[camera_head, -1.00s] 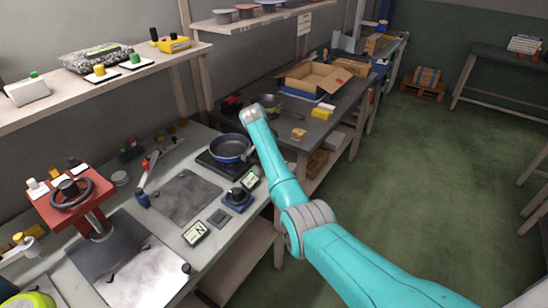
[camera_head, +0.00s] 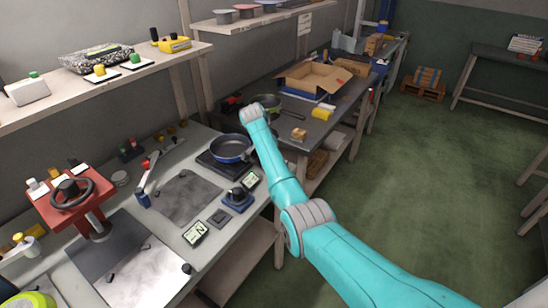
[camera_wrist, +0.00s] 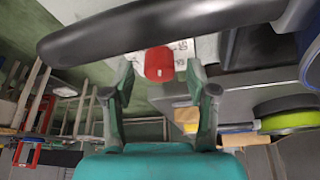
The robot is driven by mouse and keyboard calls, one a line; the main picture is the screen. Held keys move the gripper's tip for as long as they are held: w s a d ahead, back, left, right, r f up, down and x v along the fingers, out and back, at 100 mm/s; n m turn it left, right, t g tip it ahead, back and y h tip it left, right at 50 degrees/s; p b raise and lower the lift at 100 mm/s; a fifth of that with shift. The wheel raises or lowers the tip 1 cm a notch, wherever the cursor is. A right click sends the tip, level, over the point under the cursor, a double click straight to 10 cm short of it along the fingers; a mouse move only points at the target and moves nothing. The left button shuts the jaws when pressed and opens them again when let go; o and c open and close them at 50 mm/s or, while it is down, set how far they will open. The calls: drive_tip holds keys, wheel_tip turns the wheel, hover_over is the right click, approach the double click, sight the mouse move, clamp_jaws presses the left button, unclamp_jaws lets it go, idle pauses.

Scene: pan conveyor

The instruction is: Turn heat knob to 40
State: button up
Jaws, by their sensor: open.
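In the wrist view a red knob (camera_wrist: 159,64) stands in front of a white plate with dark scale marks; I cannot read its setting. My gripper (camera_wrist: 159,76) is open, with one finger on each side of the knob. I cannot tell whether either finger touches it. In the head view my gripper is hidden behind the end of my arm. The blue-rimmed pan (camera_head: 232,148) sits on a dark hot plate (camera_head: 213,166) beside my arm. The red knob cannot be made out in the head view.
A dark curved bar (camera_wrist: 150,27) crosses the wrist view close to the fingers. A blue unit with a black knob (camera_head: 237,197) and small displays (camera_head: 196,233) stand on the bench. A red stand with a handwheel (camera_head: 72,192) is at left.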

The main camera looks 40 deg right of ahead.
drive_tip(key=v, duration=1.2)
idle(0.3)
